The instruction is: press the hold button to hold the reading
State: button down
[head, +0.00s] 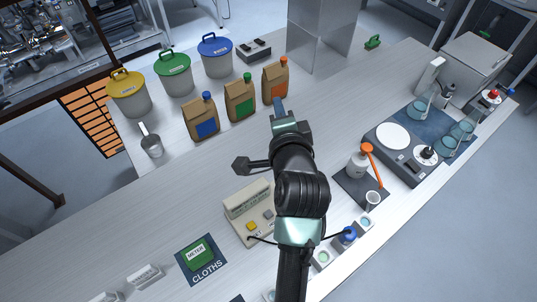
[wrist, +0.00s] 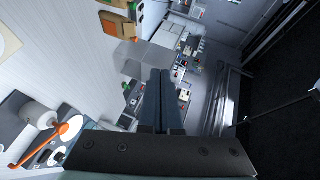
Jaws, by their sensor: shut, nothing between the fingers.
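A beige meter (head: 238,207) with a display on its raised back stands on the bench in the head view, just left of my arm. A yellow button (head: 251,226) and a grey button (head: 268,214) show on its front panel. I cannot read which is the hold button, and my arm hides the meter's right side. My gripper (head: 279,104) is shut and empty, beyond the meter and close to the brown bags. In the wrist view its two fingers (wrist: 162,105) lie together. The meter is not in the wrist view.
Brown bags (head: 240,100) and lidded tubs (head: 175,75) stand at the back left. A dark cloth mat (head: 185,268) lies left of the meter.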

jog(key=s+f+m+g+p, duration=0.4)
jog(key=s+f+m, duration=0.1)
jog(key=f, duration=0.4)
jog(key=m+g+y+p, duration=0.1)
jog(key=m+g+p, duration=0.1)
jog(key=m, duration=0.2)
send_over(268, 214)
jog(key=s, duration=0.1)
notch_tip(268, 214, down, 7)
jog(key=shift+d+f, duration=0.3)
jog(key=shift+d, duration=0.05)
notch_tip(268, 214, down, 7)
jog(key=b, duration=0.7)
jog(key=shift+b, duration=0.35)
jog(key=shift+f+b, duration=0.4)
jog(key=shift+f, duration=0.45)
jog(key=shift+f, duration=0.15)
jog(key=shift+f, duration=0.3)
